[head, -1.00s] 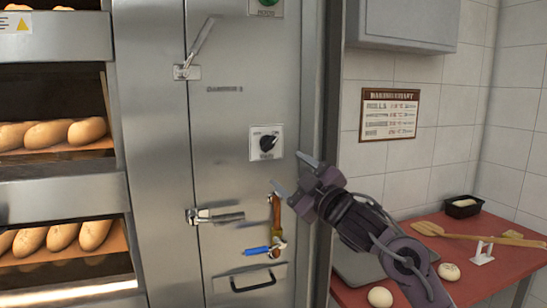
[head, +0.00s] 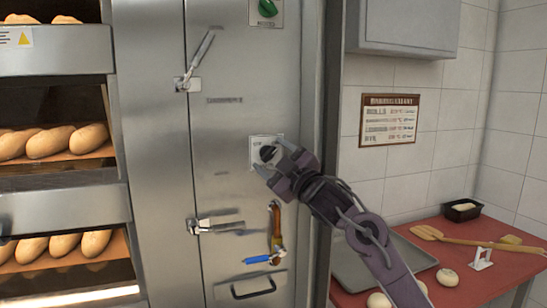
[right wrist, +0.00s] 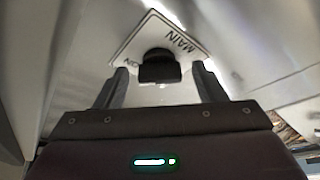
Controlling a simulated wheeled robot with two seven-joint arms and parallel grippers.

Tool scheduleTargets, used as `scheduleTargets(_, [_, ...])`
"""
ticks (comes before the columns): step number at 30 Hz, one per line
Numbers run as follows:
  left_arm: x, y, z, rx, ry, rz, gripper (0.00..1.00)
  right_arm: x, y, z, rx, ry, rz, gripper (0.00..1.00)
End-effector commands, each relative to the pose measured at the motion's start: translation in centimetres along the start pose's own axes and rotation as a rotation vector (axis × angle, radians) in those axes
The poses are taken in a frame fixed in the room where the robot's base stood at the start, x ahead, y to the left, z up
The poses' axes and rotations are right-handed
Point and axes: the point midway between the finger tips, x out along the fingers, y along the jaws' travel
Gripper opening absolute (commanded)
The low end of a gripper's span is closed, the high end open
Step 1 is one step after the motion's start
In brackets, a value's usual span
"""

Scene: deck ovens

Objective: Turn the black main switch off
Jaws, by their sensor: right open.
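The black main switch (head: 267,152) is a round knob on a pale square plate on the steel oven panel. My right gripper (head: 270,155) is in front of it, its open fingers pointing at the plate and partly covering it. In the right wrist view the black knob (right wrist: 160,66) stands between the two spread fingers (right wrist: 160,78), with space on both sides. The plate (right wrist: 185,32) reads MAIN and appears upside down there. The knob's exact pointing is hard to read. My left gripper is in neither view.
A green knob (head: 267,8) sits above the switch. Below are a lever handle (head: 216,226), a blue-and-orange valve handle (head: 275,225) and a drawer-like pull (head: 253,289). Loaves fill the oven decks at left. A red table (head: 400,285) with dough balls stands at right.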

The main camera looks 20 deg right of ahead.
Motion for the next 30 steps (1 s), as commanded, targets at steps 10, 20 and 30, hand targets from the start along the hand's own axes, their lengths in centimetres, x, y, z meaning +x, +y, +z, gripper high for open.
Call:
scheduleTargets(10, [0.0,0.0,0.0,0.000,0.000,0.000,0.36,0.0,0.0,0.0,0.000,0.000,0.000,0.22])
scheduleTargets(20, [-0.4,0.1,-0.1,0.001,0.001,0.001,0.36,0.0,0.1,0.0,-0.038,-0.001,-0.016,0.19])
scheduleTargets(30, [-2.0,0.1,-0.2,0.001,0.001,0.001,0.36,0.1,0.5,-0.2,-0.245,-0.002,-0.101,0.19])
